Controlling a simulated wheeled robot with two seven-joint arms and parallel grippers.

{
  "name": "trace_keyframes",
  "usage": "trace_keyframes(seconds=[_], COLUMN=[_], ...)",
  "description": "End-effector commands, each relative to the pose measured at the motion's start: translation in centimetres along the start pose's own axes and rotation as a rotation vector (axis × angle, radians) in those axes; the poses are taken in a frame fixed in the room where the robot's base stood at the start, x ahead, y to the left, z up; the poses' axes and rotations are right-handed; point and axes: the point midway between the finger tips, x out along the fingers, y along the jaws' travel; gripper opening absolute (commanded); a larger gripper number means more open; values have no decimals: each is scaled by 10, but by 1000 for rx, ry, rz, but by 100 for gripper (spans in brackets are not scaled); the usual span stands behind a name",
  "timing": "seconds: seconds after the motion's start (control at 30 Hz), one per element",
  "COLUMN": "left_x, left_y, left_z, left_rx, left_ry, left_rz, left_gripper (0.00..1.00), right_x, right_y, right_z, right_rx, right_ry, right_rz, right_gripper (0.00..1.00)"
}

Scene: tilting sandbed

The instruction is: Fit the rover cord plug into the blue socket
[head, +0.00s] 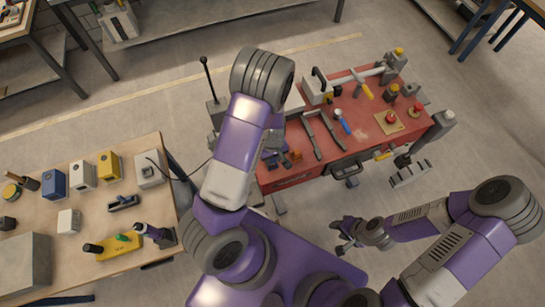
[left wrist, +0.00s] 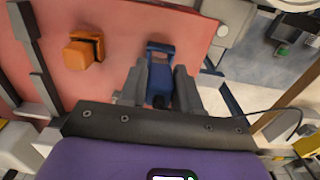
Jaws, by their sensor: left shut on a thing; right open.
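My left gripper (left wrist: 160,78) is shut on a blue plug-like piece (left wrist: 158,88) with a dark end, over the red bench's edge. In the head view my left forearm covers most of this spot. A thin black cord (head: 185,178) runs from a pale box (head: 147,169) on the wooden table toward my left arm. The cord also shows in the left wrist view (left wrist: 262,111); its joint to the held piece is hidden. The blue socket box (head: 54,183) stands on the wooden table, away from my left gripper. My right gripper (head: 343,240) is open and empty over the floor.
A white box (head: 82,176) and a yellow box (head: 108,166) stand beside the blue one. A yellow tool-like unit (head: 108,247) lies nearer. The red bench (head: 350,140) carries tools, and an orange block (left wrist: 82,53) lies near my left gripper. Floor separates the tables.

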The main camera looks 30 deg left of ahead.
Motion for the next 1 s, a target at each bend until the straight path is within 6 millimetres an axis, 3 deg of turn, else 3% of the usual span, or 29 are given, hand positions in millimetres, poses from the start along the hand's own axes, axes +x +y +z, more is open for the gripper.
trace_keyframes(seconds=[1.0], left_x=[14], left_y=[0], left_z=[0], left_rx=[0], left_ry=[0], left_rz=[0], left_gripper=[0], right_x=[11], right_y=[4], right_z=[0], right_rx=[0], right_ry=[0], right_rz=[0], right_gripper=[43])
